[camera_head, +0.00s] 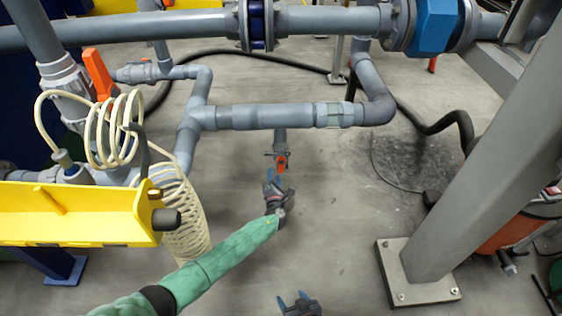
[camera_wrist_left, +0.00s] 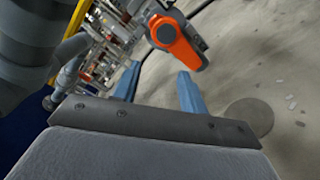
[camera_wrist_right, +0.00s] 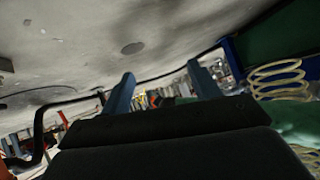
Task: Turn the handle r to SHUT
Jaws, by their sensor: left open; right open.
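A small orange valve handle (camera_head: 281,162) hangs on a grey vertical pipe stub below the horizontal pipe in the head view. In the left wrist view an orange handle (camera_wrist_left: 176,42) with a dark round spot shows just beyond the right fingertip. My left gripper (camera_head: 272,176) is open, just below the handle, with its blue fingers apart and nothing between them. My right gripper (camera_head: 293,299) is open and empty at the bottom edge, well away from the handle. It also shows in the right wrist view (camera_wrist_right: 162,80). No SHUT marking is readable.
A larger orange lever (camera_head: 98,73) stands on the left pipework. A cream coiled hose (camera_head: 115,130) hangs above a yellow beam (camera_head: 80,218) at left. A grey post (camera_head: 470,150) with a bolted foot stands at right. Bare floor lies around the grippers.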

